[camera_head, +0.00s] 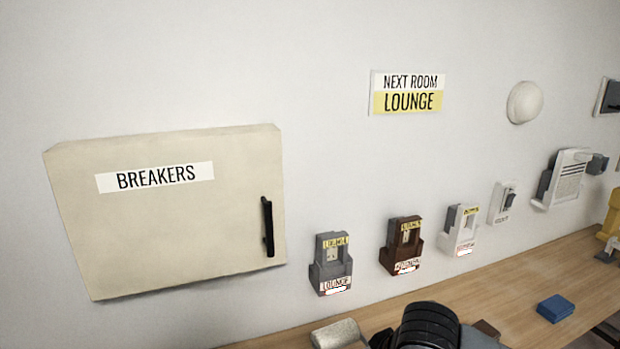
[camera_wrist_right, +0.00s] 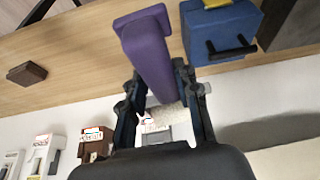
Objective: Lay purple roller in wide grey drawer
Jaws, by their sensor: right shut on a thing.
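My right gripper (camera_wrist_right: 160,90) is shut on the purple roller (camera_wrist_right: 150,55). In the right wrist view its purple handle rises between the fingers. A pale fuzzy part (camera_wrist_right: 157,121) shows between the fingers below the handle; I cannot tell for sure that it belongs to the roller. In the head view my dark right wrist (camera_head: 427,325) is at the bottom edge, with a pale cylinder (camera_head: 338,333) to its left. I cannot make out the wide grey drawer for certain; a dark grey box (camera_wrist_right: 287,27) is cut off at the right wrist view's upper right. My left gripper is not in view.
A blue box (camera_wrist_right: 222,30) with a dark handle is close to the purple handle. A brown block (camera_wrist_right: 27,73) lies on the wooden worktop (camera_wrist_right: 75,60). In the head view, a blue block (camera_head: 555,308) is on the worktop, below several wall holders and a breaker cabinet (camera_head: 160,225).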

